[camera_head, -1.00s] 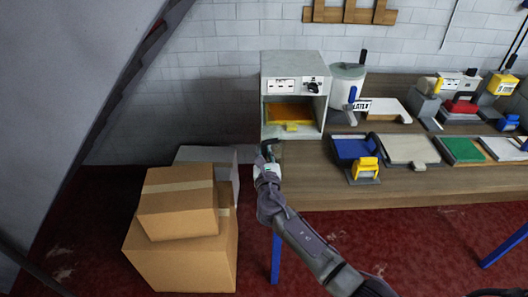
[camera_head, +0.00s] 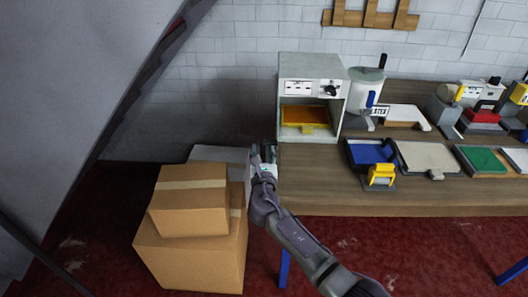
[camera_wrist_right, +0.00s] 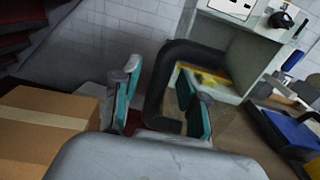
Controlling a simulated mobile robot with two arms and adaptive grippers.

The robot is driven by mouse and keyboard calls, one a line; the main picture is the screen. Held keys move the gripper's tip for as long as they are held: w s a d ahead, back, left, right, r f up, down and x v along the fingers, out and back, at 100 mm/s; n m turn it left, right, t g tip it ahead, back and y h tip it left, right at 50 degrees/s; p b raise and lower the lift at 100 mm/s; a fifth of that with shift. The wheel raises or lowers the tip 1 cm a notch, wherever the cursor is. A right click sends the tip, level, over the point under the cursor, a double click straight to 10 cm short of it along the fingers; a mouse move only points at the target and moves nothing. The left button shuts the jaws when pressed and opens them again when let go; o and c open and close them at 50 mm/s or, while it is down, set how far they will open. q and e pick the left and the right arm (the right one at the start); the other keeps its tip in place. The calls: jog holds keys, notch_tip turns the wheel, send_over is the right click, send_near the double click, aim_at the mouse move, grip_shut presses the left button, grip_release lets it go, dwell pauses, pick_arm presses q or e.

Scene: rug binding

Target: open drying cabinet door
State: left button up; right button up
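The drying cabinet (camera_head: 314,66) is a pale grey box at the left end of the bench. A yellow-orange tray (camera_head: 304,115) shows inside its front opening, also in the right wrist view (camera_wrist_right: 205,78). I cannot make out a door panel. My right gripper (camera_head: 262,150) is left of the cabinet's lower front corner, near the bench's left edge. In the right wrist view its teal-padded fingers (camera_wrist_right: 160,75) are apart. A thick black curved handle (camera_wrist_right: 190,52) stands just ahead, its upright bar showing between the fingers; contact is unclear. My left gripper is out of view.
Stacked cardboard boxes (camera_head: 190,235) stand on the red floor left of the bench, close to my right arm. A white canister (camera_head: 365,88), a blue tray (camera_head: 370,152) and several other items stand on the bench (camera_head: 330,192) to the right.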

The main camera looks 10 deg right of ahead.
jog(key=v, duration=1.2)
dwell(0.4)
